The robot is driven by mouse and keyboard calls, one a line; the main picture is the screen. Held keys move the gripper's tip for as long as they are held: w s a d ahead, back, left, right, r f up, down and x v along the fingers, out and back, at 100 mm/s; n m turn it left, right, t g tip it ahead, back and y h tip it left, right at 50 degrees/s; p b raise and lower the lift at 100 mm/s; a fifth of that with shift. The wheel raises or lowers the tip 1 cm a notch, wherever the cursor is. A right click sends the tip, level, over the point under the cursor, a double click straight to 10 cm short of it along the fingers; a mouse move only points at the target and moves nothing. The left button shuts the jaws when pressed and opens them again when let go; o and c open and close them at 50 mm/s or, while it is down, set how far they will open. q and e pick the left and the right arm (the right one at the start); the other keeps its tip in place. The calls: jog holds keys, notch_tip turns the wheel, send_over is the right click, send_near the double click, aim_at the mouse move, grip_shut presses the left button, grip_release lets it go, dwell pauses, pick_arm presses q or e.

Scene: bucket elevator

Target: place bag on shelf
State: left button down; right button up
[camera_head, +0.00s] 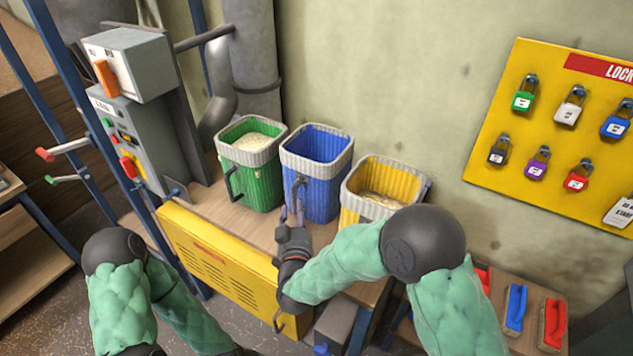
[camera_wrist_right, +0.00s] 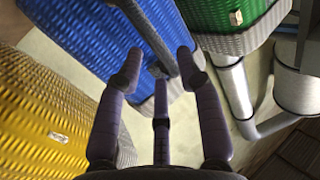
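Three woven bags stand in a row on a wooden shelf (camera_head: 250,232) above a yellow panel. The green bag (camera_head: 258,186) and the yellow bag (camera_head: 352,207) hold pale grainy material. The blue bag (camera_head: 318,196) is between them and looks empty inside. My right gripper (camera_head: 291,212) is in front of the blue bag, at its dark front handle. In the right wrist view, its fingers (camera_wrist_right: 160,65) are spread apart close to the blue bag (camera_wrist_right: 90,30), with the handle near the tips. My left arm shows at lower left, but its gripper is outside the picture.
A grey control box (camera_head: 128,130) with levers and blue posts stand at left. A yellow lock board (camera_head: 560,140) hangs on the wall at right. Red and blue tools (camera_head: 517,307) lie on a lower surface at right. The bags stand close together, leaving little room between them.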

aim_at(313, 180)
jog(key=w, duration=0.5)
jog(key=shift+d, duration=0.25)
jog(key=shift+s+r, duration=0.1)
grip_shut()
